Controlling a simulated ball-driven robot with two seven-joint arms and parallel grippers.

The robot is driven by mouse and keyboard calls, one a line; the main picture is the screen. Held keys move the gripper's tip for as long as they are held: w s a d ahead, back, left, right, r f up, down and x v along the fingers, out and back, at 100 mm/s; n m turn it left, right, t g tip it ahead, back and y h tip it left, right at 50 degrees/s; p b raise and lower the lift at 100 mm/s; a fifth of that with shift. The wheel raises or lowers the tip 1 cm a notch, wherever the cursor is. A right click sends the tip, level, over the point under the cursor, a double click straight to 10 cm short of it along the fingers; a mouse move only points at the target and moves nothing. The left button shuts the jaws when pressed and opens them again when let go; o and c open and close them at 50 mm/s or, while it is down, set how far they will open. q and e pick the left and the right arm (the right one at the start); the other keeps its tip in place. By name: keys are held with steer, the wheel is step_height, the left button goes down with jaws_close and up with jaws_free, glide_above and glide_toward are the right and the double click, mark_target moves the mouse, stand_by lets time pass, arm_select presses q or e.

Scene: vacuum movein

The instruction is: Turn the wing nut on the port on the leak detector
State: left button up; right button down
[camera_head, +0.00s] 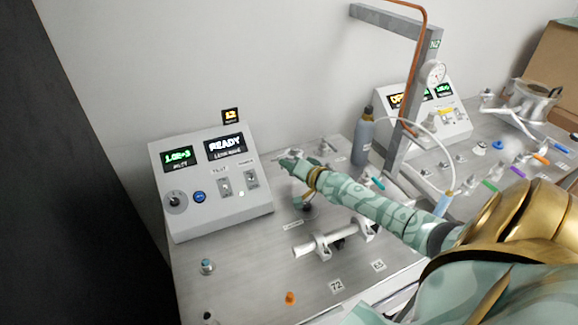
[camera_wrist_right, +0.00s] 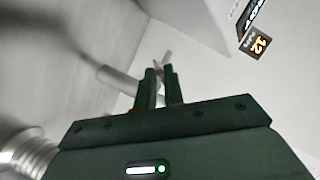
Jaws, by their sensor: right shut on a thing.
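The leak detector (camera_head: 218,187) is a grey sloped box at the left of the bench with green and white displays, one reading READY. My right gripper (camera_head: 287,163) reaches from the right to just beside the box's right side. In the right wrist view, its dark green fingers (camera_wrist_right: 160,88) are closed around a small grey metal piece, which looks like the wing nut (camera_wrist_right: 167,58). A pale metal tube, likely the port (camera_wrist_right: 118,82), runs up to the fingertips from the left. The fingers hide part of the nut. My left gripper is not in view.
A metal tube on clamps (camera_head: 330,239) lies in front of my right arm. A grey bottle (camera_head: 362,142) and an upright post (camera_head: 408,110) with a copper line stand behind it. A second instrument (camera_head: 437,116) stands farther right. Small knobs sit on the front bench.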

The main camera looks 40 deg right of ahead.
steer(key=shift+a+f, duration=0.1)
stand_by(0.7)
steer(key=c, duration=1.3)
jaws_free()
steer(key=shift+c, duration=0.2)
steer(key=p+v, duration=0.4)
steer(key=v, duration=1.2)
steer(key=shift+s, duration=0.2)
